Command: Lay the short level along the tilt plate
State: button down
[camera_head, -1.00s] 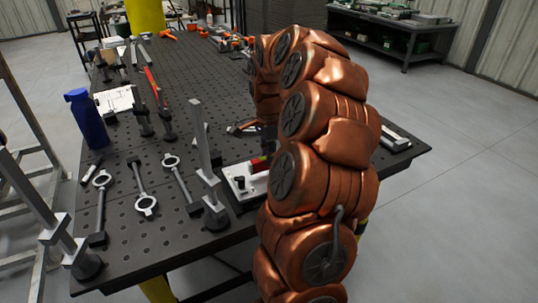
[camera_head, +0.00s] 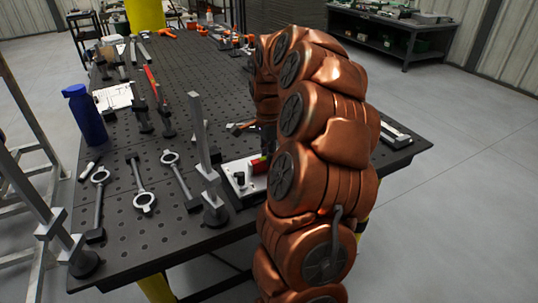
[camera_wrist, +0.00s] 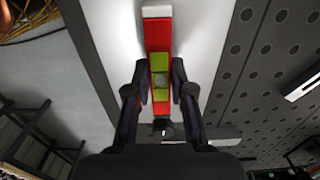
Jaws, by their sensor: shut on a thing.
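The short level is a red bar with a yellow-green middle and a white end, and it shows in the wrist view (camera_wrist: 158,36). My gripper (camera_wrist: 160,92) is shut on it around its yellow-green part. In the head view the red level (camera_head: 258,167) shows just left of my arm, over the pale tilt plate (camera_head: 229,186). In the wrist view the pale plate (camera_wrist: 112,25) lies behind the level, which runs roughly along it. I cannot tell whether the level touches the plate. My arm hides part of the plate and most of the gripper in the head view.
The plate is on a dark perforated table (camera_head: 140,240) near its front edge. A grey upright post (camera_head: 201,135) stands close left of the plate. Several clamps and ring-ended tools, and a blue bottle (camera_head: 85,115), are farther left.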

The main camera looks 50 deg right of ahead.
jog(key=c, duration=0.7)
grip_release()
jog(key=shift+r, duration=0.2)
jog(key=shift+r, duration=3.35)
